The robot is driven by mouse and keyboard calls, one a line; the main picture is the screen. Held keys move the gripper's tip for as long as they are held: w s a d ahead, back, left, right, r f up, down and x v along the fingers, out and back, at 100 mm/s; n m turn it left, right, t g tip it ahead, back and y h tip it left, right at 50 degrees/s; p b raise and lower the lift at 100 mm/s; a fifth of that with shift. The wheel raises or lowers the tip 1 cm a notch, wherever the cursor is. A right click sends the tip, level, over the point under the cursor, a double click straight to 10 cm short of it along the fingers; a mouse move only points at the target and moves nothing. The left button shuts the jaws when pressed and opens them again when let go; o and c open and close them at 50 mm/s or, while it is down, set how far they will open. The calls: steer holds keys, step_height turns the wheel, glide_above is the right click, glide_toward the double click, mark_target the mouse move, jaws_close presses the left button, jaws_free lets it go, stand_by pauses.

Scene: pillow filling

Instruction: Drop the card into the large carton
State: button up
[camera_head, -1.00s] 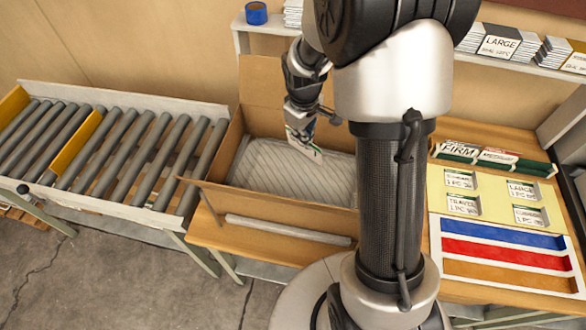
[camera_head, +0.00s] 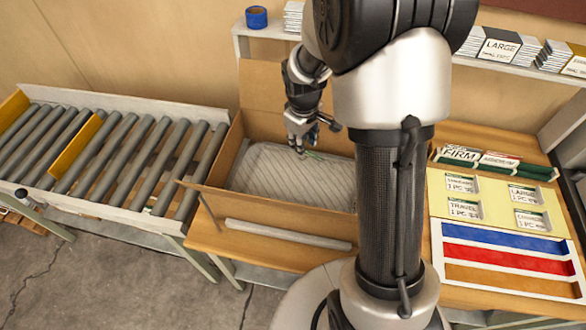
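The large carton (camera_head: 272,218) stands open on the wooden bench with its flaps spread. The card (camera_head: 312,155) shows only as a thin green and whitish sliver just below the fingertips. I cannot tell whether the fingers still touch it or whether it rests on the pillow. The finger gap is too small to read.
A roller conveyor (camera_head: 110,150) adjoins the carton on the left. My arm column hides the carton's right side. On the right are a yellow card board (camera_head: 490,203) and a tray (camera_head: 437,262) with blue, red and orange strips. A shelf (camera_head: 270,31) runs behind.

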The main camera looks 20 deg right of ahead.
step_height(320, 180, up, 12)
steer(key=s+a, duration=0.1)
steer(key=shift+s, duration=0.35)
stand_by(0.4)
steer(key=s+a+r+m+t, duration=0.1)
steer(key=s+a+r+m, duration=0.1)
steer(key=s, duration=0.9)
steer(key=s+a+r+m+t+y+b, duration=0.1)
steer(key=s+a+r+m, duration=0.2)
steer(key=s+a, duration=0.3)
steer(key=s+r, duration=0.1)
steer(key=s, duration=0.4)
steer(key=shift+s+r+t, duration=0.25)
steer(key=shift+s+t, duration=0.15)
steer(key=shift+a, duration=0.1)
steer(key=shift+c, duration=0.3)
